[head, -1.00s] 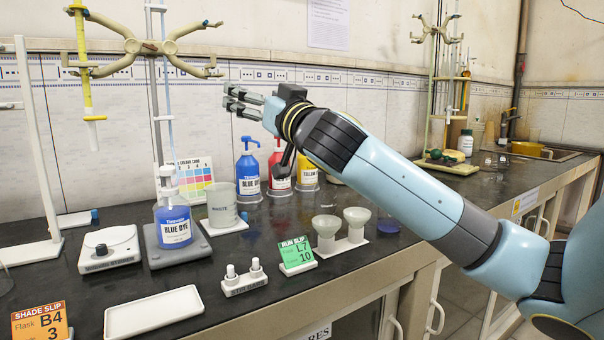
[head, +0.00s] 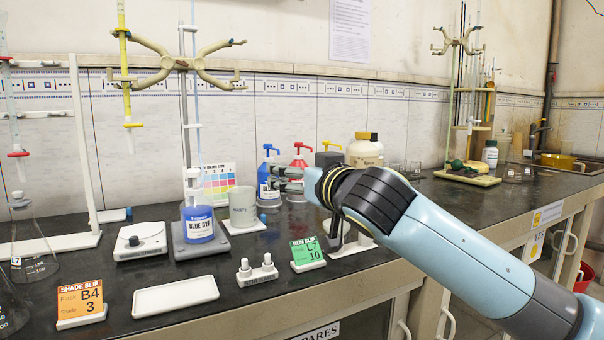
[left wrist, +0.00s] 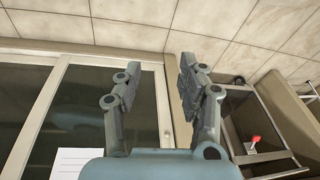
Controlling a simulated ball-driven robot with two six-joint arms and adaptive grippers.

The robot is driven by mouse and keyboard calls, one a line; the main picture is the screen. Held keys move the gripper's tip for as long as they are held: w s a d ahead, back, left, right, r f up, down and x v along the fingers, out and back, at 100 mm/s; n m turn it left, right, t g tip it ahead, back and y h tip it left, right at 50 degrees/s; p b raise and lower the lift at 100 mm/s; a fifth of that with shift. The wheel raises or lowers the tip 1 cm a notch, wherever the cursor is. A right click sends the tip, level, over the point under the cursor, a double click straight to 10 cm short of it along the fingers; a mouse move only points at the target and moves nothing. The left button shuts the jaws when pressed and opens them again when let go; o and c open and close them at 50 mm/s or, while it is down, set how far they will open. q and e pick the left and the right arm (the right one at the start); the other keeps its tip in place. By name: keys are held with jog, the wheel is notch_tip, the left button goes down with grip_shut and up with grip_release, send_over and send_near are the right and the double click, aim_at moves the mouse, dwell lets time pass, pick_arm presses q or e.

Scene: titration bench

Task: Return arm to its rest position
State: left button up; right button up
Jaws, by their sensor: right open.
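My right arm comes in from the lower right of the head view. Its right gripper (head: 278,179) points left above the bench, open, with no object seen between its fingers. It overlaps the blue-capped dye bottle (head: 266,186) and the red-capped bottle (head: 300,160) in the picture; I cannot tell the gap in depth. My left gripper (left wrist: 158,88) shows in the left wrist view with its two fingers wide apart and nothing between them, above cabinet fronts and a tiled floor.
A burette stand clamp (head: 180,62) rises behind. My forearm hides part of the bench front.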

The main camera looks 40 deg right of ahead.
dwell(0.4)
